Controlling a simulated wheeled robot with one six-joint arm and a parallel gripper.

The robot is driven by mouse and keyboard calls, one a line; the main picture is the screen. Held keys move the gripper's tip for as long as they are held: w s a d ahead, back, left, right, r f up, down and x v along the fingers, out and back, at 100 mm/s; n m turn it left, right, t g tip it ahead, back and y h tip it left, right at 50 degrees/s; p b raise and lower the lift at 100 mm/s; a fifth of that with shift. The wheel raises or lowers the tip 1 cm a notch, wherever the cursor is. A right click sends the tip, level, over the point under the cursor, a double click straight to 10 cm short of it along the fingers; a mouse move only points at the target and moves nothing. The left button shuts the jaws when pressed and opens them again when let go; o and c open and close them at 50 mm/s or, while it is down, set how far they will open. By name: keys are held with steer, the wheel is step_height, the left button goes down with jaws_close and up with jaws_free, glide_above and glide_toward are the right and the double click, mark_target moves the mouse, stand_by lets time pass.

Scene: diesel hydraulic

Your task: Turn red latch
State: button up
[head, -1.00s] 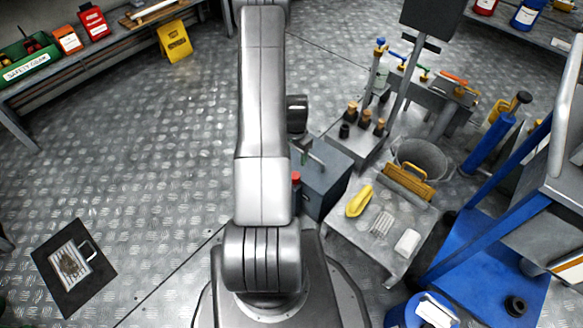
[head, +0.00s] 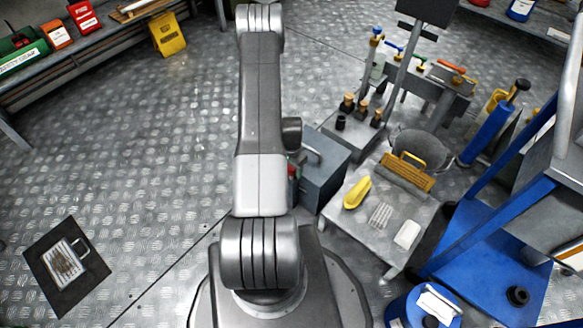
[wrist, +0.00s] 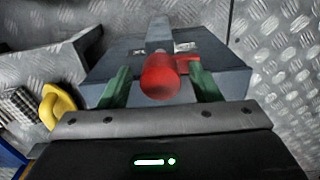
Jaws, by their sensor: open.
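The red latch (wrist: 161,75) is a rounded red knob on the front of a grey-blue box (wrist: 210,80). In the wrist view my gripper (wrist: 160,88) is open, with one green finger on each side of the red latch. The fingers look apart from it, though contact at the right finger is hard to tell. In the head view the box (head: 325,168) stands just right of my arm, and only a sliver of red shows beside the arm. My gripper is hidden there.
A small table (head: 385,245) right of the box carries a yellow object (head: 357,192), a brush (head: 408,172) and a white block. A metal bucket (head: 425,145) and a blue cart (head: 490,260) stand farther right. The floor to the left is mostly clear.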

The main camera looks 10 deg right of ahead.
steer(key=c, duration=1)
steer(key=shift+m+b, duration=0.3)
steer(key=m+b, duration=0.2)
steer(key=m, duration=0.1)
steer(key=shift+m, duration=0.4)
steer(key=m+b, duration=0.1)
steer(key=m, duration=0.3)
steer(key=shift+b, duration=0.4)
steer(key=m+b, duration=0.1)
steer(key=m, duration=0.4)
steer(key=shift+m+b, duration=0.6)
steer(key=shift+m, duration=1.5)
